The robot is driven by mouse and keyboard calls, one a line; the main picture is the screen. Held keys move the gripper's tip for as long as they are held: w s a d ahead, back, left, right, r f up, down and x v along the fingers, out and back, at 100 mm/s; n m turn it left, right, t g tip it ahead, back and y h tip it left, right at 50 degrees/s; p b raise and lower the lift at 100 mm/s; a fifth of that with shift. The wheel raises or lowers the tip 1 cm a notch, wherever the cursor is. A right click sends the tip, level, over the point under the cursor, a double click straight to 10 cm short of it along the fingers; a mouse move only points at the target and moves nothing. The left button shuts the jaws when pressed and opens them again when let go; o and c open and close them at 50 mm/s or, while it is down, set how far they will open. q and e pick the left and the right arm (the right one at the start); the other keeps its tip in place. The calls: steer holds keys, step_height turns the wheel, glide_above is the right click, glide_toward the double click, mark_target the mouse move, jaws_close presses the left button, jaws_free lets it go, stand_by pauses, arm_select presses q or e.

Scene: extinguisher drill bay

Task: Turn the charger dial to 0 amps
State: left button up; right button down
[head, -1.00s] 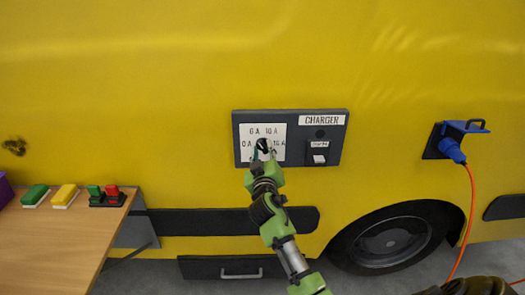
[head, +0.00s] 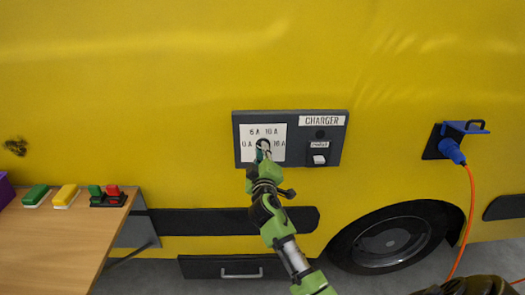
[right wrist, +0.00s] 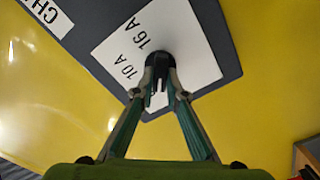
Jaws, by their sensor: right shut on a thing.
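The charger panel (head: 326,140) is a dark plate on the yellow vehicle side, with a white dial face (head: 276,155) marked 0 A, 6 A, 10 A and 16 A. The black dial (head: 263,143) sits in the middle of that face. My right gripper (head: 262,151) is shut on the dial from below. In the right wrist view, the two fingers of the right gripper (right wrist: 160,86) close on opposite sides of the black dial (right wrist: 159,58). The dial's pointer is hidden, so its setting cannot be read.
A white switch (head: 319,159) is on the panel, right of the dial. A blue plug (head: 453,151) with an orange cable (head: 469,210) is farther right. A wooden table (head: 50,245) with coloured blocks and buttons stands at the left.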

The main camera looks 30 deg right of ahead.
steer(key=shift+a+f+n+p, duration=0.15)
steer(key=shift+n+p, duration=0.3)
steer(key=shift+n, duration=1.45)
steer(key=shift+d+f+n+p, duration=0.1)
steer(key=shift+n+p, duration=0.35)
steer(key=shift+n, duration=1.45)
steer(key=c, duration=2)
jaws_free()
steer(key=shift+c, duration=0.2)
